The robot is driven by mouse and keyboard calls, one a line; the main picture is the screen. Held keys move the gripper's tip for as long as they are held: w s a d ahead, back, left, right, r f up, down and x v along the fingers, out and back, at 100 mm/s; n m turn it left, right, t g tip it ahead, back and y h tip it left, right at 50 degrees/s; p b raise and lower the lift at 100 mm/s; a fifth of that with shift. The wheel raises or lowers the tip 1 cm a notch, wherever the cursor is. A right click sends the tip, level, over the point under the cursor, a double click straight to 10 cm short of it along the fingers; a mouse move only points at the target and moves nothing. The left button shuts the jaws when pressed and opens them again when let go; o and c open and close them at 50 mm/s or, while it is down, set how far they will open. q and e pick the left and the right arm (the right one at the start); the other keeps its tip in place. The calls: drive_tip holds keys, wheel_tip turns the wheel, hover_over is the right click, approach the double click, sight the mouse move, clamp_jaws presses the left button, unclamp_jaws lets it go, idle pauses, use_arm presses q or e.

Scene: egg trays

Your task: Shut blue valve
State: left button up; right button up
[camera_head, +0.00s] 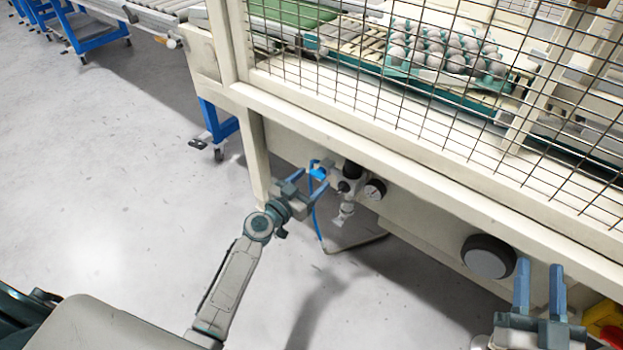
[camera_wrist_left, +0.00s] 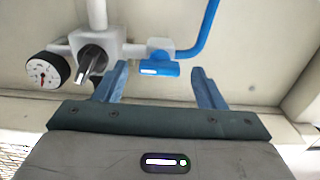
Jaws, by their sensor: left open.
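The blue valve (camera_head: 318,172) sits under the front beam of the caged machine, at the left end of a grey and white pipe fitting. In the left wrist view the blue valve (camera_wrist_left: 158,67) has a small blue handle with a white mark, and a blue hose runs up from its right side. My left gripper (camera_head: 307,186) is open and close to the valve. In the wrist view its two fingers (camera_wrist_left: 160,82) stand on either side of the handle, with gaps; contact cannot be told. My right gripper (camera_head: 540,270) is open and empty at the lower right.
A pressure gauge (camera_wrist_left: 46,70) and a dark knob (camera_wrist_left: 93,60) sit beside the valve. A large dark round knob (camera_head: 489,257) is on the machine front near my right gripper. The wire cage (camera_head: 430,80) closes off egg trays (camera_head: 445,48). The floor (camera_head: 130,170) at left is clear.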

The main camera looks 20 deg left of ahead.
use_arm(q)
drive_tip(key=shift+w+d, duration=0.15)
drive_tip(key=shift+w, duration=0.25)
drive_tip(key=c, duration=1)
